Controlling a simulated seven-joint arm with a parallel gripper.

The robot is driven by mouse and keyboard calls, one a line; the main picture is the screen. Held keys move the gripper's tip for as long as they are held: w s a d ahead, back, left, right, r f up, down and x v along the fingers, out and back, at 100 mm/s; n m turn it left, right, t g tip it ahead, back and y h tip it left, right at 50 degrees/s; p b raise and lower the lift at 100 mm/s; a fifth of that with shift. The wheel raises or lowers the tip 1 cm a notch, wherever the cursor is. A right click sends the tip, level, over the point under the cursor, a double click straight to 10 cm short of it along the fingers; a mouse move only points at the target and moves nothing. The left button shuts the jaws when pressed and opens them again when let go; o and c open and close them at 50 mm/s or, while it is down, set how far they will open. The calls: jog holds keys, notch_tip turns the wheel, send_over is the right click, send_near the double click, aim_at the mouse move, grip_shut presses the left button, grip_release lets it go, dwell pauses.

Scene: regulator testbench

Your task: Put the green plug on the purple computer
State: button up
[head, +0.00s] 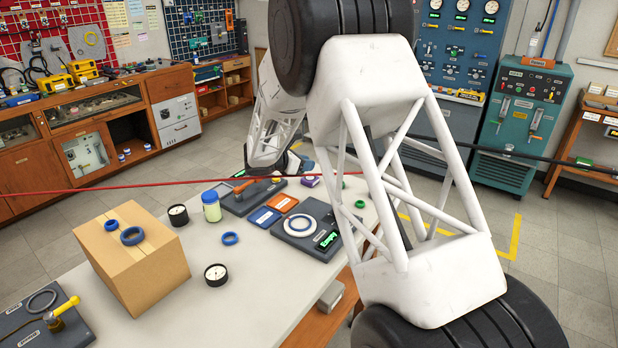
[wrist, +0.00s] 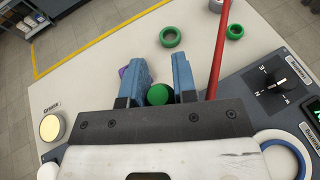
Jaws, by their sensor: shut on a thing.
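My gripper (wrist: 160,75) is shut on the green plug (wrist: 158,94), whose round green end shows between the two blue fingers in the wrist view. A small purple thing, probably the purple computer (wrist: 124,72), peeks out beside the left finger and is mostly hidden by it. In the head view a small purple box (head: 308,182) sits at the far end of the bench.
A red cable (wrist: 218,50) passes right of the fingers. Two green rings (wrist: 171,36) (wrist: 235,31) lie beyond them. A dark knob panel (wrist: 278,85) is at the right. A cardboard box (head: 133,255), a jar (head: 211,206) and gauges stand on the bench (head: 255,290). Its front middle is clear.

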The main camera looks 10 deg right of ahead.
jog(key=s+d+f+n+t, duration=0.1)
jog(key=s+d, duration=0.3)
jog(key=s, duration=0.2)
jog(key=shift+s+f+n+t+y, duration=0.25)
jog(key=shift+f+n+t+y, duration=0.05)
jog(key=shift+f+t+y, duration=0.1)
jog(key=shift+w, duration=0.15)
send_over(313, 176)
jog(key=shift+f, duration=0.7)
dwell(0.3)
jog(key=shift+f, duration=1.75)
jog(key=shift+f, duration=0.1)
jog(key=o, duration=1)
jog(key=shift+f, duration=0.1)
jog(key=shift+c, duration=0.2)
